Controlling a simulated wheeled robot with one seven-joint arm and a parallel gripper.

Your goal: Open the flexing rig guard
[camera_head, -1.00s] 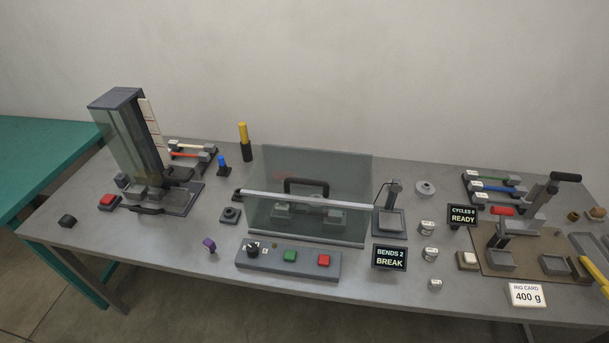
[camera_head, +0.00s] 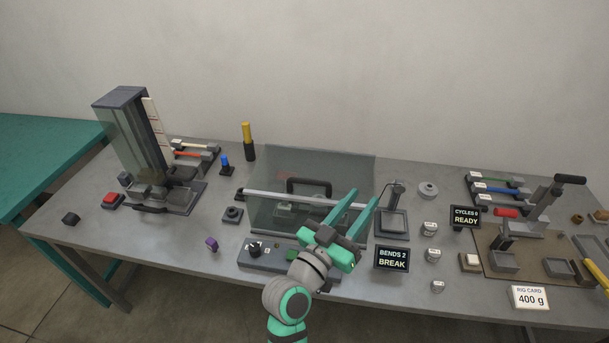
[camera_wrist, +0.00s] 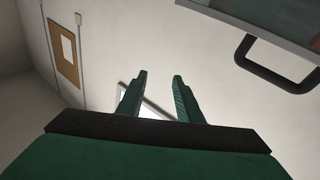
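The flexing rig guard (camera_head: 268,214) is a clear panelled cover with a pale front bar, standing closed over the rig in the middle of the table. Its dark handle (camera_head: 309,182) sits on the front panel; in the wrist view the handle (camera_wrist: 277,84) shows at the upper right, apart from my fingers. My gripper (camera_head: 360,203) is in front of the guard's right part, its green fingers spread apart and pointing up and away. In the wrist view nothing is between the fingers. My arm hides the guard's lower right and part of the control panel (camera_head: 277,256).
A BENDS 2 BREAK display (camera_head: 391,258) and a small stand (camera_head: 391,222) are close to the right of my gripper. A tall clear-fronted tester (camera_head: 135,135) stands at the left. A lever rig (camera_head: 520,225) is at the right. The front left tabletop is mostly clear.

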